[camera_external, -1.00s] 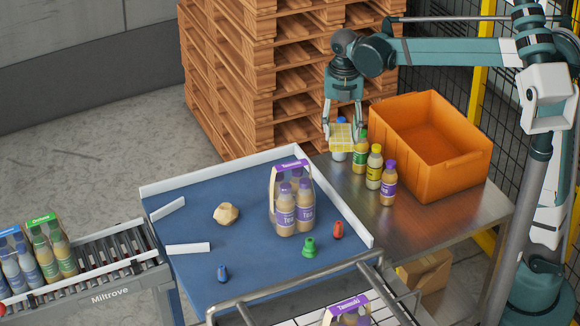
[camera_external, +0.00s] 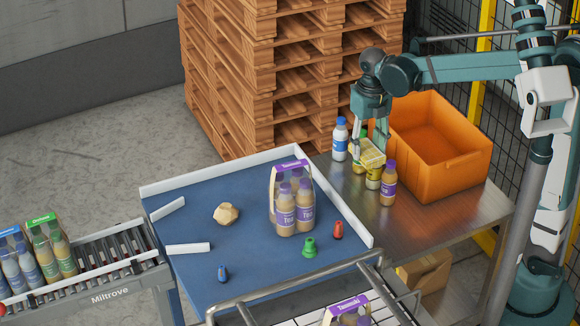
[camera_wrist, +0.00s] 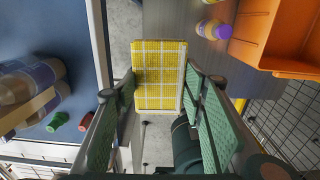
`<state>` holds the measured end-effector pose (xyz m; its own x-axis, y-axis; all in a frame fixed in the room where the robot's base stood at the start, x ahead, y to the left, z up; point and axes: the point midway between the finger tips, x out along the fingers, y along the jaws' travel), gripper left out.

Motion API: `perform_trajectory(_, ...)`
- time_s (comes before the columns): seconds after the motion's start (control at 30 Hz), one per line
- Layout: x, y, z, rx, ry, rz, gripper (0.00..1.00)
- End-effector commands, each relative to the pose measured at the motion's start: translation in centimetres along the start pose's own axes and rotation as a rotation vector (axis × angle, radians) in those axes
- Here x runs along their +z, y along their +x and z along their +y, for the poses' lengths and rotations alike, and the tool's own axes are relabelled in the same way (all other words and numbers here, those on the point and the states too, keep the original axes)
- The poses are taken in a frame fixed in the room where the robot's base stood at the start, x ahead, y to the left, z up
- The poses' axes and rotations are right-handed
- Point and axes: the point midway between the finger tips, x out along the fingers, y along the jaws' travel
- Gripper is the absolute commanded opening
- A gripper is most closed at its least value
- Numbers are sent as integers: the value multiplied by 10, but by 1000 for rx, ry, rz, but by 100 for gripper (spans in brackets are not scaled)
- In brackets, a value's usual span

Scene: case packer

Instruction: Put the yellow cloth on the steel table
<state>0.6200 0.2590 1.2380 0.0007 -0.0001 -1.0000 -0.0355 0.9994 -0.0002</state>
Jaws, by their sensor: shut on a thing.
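The yellow checked cloth (camera_external: 370,152) hangs folded from my gripper (camera_external: 368,138), which is shut on it. In the wrist view the cloth (camera_wrist: 160,75) spans the space between the two green-padded fingers (camera_wrist: 158,100).
A blue-capped bottle (camera_external: 340,140) and a purple-capped bottle (camera_external: 388,185) stand on the steel table. An orange crate (camera_external: 450,180) sits at its back right. The blue table (camera_external: 185,265) on the left holds a bottle pack (camera_external: 292,205) and loose items.

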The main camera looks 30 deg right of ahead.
Motion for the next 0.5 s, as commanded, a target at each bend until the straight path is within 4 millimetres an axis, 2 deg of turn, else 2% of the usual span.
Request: perform_trajectory(0.5,1,122,0,0,1,0,29)
